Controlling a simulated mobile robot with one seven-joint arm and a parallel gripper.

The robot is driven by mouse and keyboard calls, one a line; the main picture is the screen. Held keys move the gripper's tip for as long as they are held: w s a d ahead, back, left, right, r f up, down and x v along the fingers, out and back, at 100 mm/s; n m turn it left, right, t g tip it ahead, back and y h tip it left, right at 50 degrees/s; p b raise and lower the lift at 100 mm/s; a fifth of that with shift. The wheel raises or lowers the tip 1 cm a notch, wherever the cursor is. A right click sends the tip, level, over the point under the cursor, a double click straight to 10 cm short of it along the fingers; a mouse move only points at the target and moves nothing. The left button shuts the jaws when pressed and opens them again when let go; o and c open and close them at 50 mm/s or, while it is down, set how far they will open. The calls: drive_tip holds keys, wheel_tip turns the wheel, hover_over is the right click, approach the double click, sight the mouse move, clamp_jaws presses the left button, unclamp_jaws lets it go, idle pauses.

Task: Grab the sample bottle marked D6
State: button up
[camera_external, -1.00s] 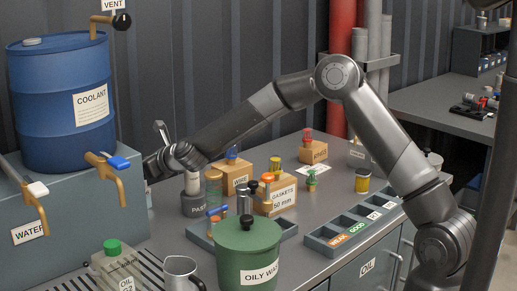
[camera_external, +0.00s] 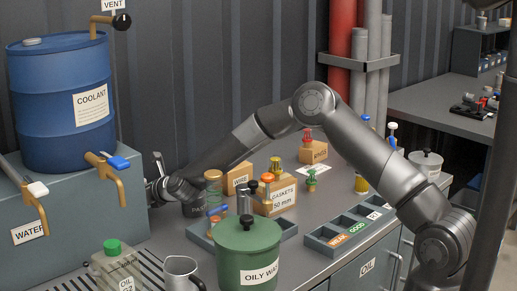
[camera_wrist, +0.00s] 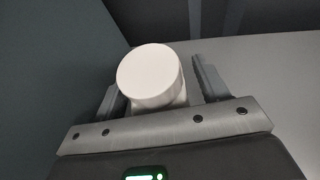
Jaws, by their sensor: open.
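My gripper (camera_wrist: 158,86) is open, with one finger on each side of a white round-topped object (camera_wrist: 150,72) in the wrist view. Its lid faces the camera, and no label shows, so I cannot tell whether it is the bottle marked D6. The fingers appear apart from it. In the external view my gripper (camera_external: 154,180) is low at the left of the bench, beside the grey tank, and my wrist hides what is between the fingers. No D6 marking is readable in either view.
The grey WATER tank (camera_external: 75,205) with the COOLANT drum (camera_external: 62,105) stands close left of my gripper.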

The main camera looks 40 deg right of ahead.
drive_tip(key=shift+w+a, duration=0.1)
drive_tip(key=shift+w, duration=0.1)
drive_tip(key=shift+c, duration=0.2)
drive_tip(key=c, duration=1.1)
